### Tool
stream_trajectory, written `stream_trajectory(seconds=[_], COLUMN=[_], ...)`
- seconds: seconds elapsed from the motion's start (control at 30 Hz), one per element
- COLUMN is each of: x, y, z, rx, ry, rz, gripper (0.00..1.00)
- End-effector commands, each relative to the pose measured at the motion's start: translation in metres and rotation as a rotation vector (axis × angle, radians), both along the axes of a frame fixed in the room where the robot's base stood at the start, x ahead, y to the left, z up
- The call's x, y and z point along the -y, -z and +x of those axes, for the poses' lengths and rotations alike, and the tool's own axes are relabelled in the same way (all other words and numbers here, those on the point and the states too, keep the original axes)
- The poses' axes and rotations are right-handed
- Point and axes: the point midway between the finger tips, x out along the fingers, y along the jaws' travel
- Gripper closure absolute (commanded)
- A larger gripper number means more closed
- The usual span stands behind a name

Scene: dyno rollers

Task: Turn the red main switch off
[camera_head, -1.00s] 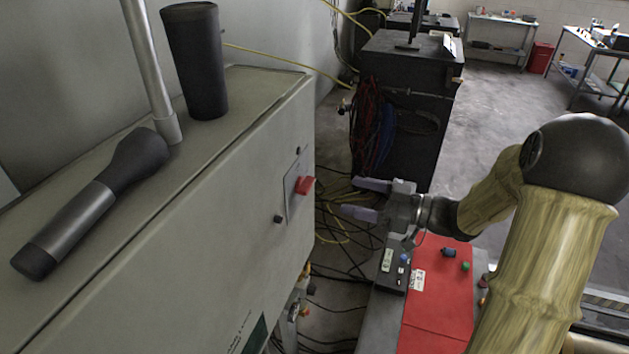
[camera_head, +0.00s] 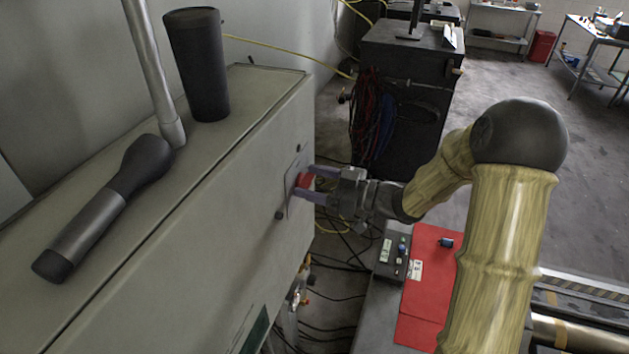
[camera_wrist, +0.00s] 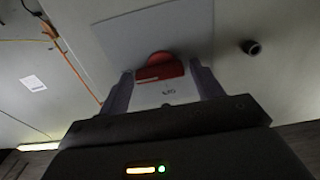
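The red main switch (camera_head: 304,180) sits on a light plate on the side face of the grey cabinet (camera_head: 240,190). My gripper (camera_head: 304,181) is at the switch, with its fingers apart on either side of the red knob. In the wrist view the red switch (camera_wrist: 160,67) shows between the two finger tips (camera_wrist: 160,78). The fingers look open; I cannot tell whether either one touches the knob. A label under the knob is too small to read clearly.
A black knob (camera_head: 280,215) sticks out of the cabinet face near the plate. A flashlight (camera_head: 105,208), a black cup (camera_head: 197,65) and a metal pole (camera_head: 153,70) are on the cabinet top. A red panel (camera_head: 425,285) lies below my arm. Cables cover the floor behind.

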Motion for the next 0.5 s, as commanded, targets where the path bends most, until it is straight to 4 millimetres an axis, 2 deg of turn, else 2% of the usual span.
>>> stream_trajectory(seconds=[0.03,0.17,0.5], x=[0.0002,0.0003,0.0005], y=[0.0,-0.0001,0.0013], z=[-0.0001,0.0,0.0], rx=[0.0,0.0,0.024], ry=[0.0,0.0,0.001], rz=[0.0,0.0,-0.009], gripper=[0.45,0.7,0.72])
